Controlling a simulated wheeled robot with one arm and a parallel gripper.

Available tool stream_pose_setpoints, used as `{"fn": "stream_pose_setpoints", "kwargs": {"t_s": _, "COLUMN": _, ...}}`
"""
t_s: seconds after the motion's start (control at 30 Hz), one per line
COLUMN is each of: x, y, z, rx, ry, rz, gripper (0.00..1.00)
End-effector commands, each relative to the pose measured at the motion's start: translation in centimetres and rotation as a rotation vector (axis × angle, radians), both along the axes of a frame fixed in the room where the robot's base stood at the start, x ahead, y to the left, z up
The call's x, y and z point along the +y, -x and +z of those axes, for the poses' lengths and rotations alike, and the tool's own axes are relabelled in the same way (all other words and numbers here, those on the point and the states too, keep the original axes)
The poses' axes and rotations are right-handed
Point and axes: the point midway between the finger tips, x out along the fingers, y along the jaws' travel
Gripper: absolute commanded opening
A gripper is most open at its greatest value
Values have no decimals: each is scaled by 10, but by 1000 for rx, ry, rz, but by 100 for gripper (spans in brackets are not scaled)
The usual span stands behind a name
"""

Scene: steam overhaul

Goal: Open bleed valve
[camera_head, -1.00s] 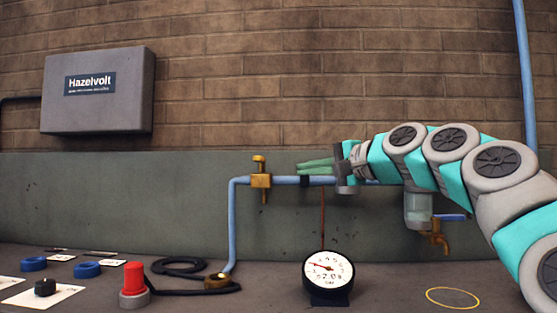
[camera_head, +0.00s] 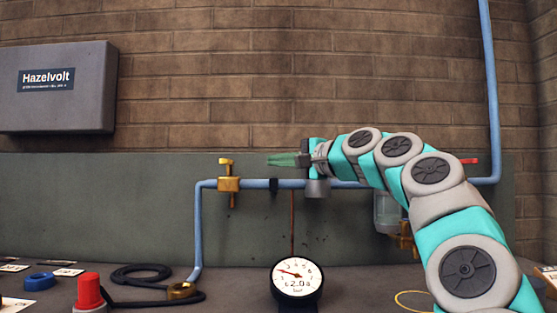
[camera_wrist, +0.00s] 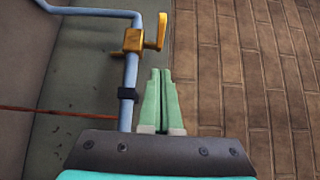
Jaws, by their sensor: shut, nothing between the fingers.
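A brass valve (camera_head: 229,184) with a yellow-brass handle on top sits on the blue pipe (camera_head: 345,184) along the wall. It also shows in the wrist view (camera_wrist: 133,42), its handle standing out to the right of the pipe. A brass tap (camera_head: 405,238) under a clear bowl (camera_head: 387,210) is partly hidden by my arm. I cannot tell from labels which one is the bleed valve. My gripper (camera_head: 268,160) is shut and empty, just right of the left brass valve, level with its handle and above the pipe. In the wrist view its green fingertips (camera_wrist: 160,72) are apart from the handle.
A round gauge (camera_head: 297,276) stands on the bench below the pipe. A red handle (camera_head: 469,161) shows behind my arm. A grey Hazelvolt box (camera_head: 90,85) hangs upper left.

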Motion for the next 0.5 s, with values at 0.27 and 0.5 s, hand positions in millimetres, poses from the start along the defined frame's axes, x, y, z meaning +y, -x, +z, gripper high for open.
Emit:
{"fn": "stream_pose_setpoints", "kwargs": {"t_s": 0.27, "x": 25, "y": -26, "z": 1, "rx": 1, "ry": 0, "rz": -1, "gripper": 0}}
{"fn": "stream_pose_setpoints", "kwargs": {"t_s": 0.5, "x": 43, "y": -45, "z": 0, "rx": 3, "ry": 1, "rz": 0, "gripper": 0}}
